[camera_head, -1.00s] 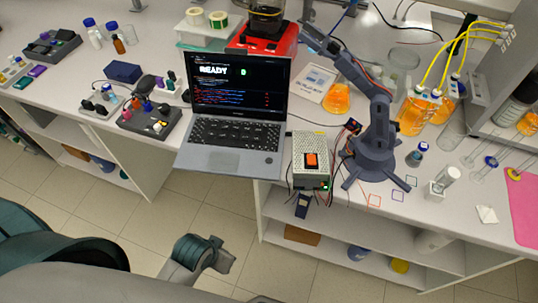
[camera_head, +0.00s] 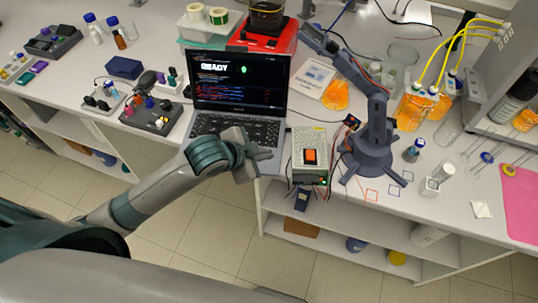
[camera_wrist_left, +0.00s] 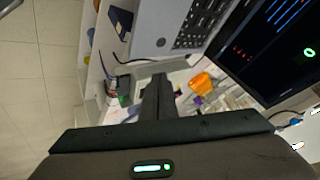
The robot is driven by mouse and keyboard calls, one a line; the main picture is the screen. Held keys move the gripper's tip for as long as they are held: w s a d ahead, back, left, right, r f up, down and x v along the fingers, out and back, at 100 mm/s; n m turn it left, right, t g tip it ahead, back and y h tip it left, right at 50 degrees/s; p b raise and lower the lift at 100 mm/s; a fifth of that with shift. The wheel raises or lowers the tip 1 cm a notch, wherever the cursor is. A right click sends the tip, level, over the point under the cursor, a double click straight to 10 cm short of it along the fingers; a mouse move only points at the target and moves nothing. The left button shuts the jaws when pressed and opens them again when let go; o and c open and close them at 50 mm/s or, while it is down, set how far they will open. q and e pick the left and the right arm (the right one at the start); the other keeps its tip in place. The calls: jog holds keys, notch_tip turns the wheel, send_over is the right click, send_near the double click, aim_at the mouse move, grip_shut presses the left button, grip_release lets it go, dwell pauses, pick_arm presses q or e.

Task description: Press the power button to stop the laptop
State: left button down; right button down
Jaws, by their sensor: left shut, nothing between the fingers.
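The open laptop (camera_head: 238,80) stands on the bench, its screen lit with "READY", a green symbol and lines of text. In the left wrist view its light-grey deck (camera_wrist_left: 172,20) shows at the top, with a small dark round button (camera_wrist_left: 161,43) near the corner. My left gripper (camera_head: 266,160) is shut and empty, over the laptop's front right corner, and covers that corner in the head view. In the wrist view the closed fingers (camera_wrist_left: 159,82) appear below the button in the picture; I cannot tell their height above the deck. My right gripper is not in view.
A grey box with an orange switch (camera_head: 311,156) stands right of the laptop, close to my left gripper. A dark desktop robot arm (camera_head: 372,150) stands beyond it. The floor before the bench is clear.

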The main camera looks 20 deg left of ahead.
pick_arm(q)
jog(key=w+a+r+m, duration=0.1)
jog(key=w+r+m, duration=0.1)
jog(key=w, duration=0.3)
jog(key=shift+a+r, duration=0.2)
jog(key=shift+r, duration=0.35)
jog(key=shift+f, duration=0.1)
jog(key=shift+f+b, duration=0.7)
jog(key=shift+f, duration=3.65)
jog(key=shift+f, duration=0.15)
jog(key=shift+f, duration=0.25)
